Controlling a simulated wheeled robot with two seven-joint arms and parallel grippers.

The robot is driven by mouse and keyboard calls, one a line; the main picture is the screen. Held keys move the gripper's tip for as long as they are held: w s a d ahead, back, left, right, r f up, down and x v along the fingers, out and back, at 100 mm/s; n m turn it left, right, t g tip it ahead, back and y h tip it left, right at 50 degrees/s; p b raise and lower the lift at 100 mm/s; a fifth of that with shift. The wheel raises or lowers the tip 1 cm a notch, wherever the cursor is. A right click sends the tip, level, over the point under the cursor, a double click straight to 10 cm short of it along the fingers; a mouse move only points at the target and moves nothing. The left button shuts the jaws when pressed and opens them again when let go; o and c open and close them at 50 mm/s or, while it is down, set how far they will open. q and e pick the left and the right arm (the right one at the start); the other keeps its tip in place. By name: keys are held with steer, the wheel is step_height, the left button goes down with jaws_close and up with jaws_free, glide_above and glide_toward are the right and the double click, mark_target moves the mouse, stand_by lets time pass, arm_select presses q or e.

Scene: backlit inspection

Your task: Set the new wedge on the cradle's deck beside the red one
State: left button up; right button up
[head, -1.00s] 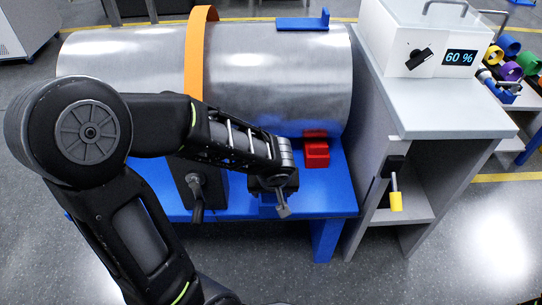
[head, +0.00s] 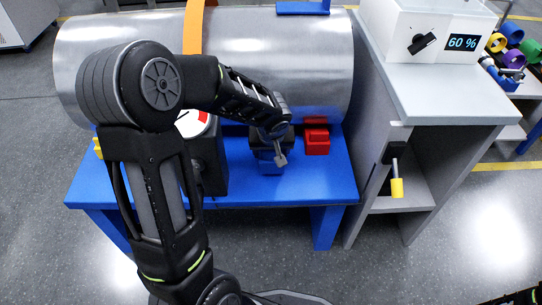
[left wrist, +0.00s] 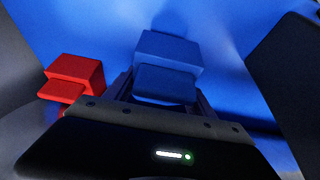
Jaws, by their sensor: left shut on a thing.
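The red wedge (head: 317,141) sits on the cradle's blue deck (head: 310,185), against the grey drum. My left gripper (head: 272,150) is just left of it and shut on a blue wedge (head: 270,164), the new one, low over the deck. In the left wrist view the blue wedge (left wrist: 168,67) shows between the fingers, with the red wedge (left wrist: 73,78) to its left and a gap between them. I cannot tell whether the blue wedge touches the deck. My right gripper does not show.
A dark box (head: 212,165) with a gauge (head: 193,122) stands on the deck left of my gripper. The grey drum (head: 270,65) lies behind. A grey cabinet (head: 440,90) with a yellow-tipped lever (head: 396,187) stands at the right. The deck's front right is clear.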

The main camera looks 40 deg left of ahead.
arm_select(q)
steer(key=shift+f, duration=0.85)
steer(key=shift+r, duration=0.1)
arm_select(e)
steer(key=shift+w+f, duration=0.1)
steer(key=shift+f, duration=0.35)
arm_select(q)
steer(key=shift+f+b, duration=0.2)
steer(key=shift+b, duration=0.2)
steer(key=o, duration=1.7)
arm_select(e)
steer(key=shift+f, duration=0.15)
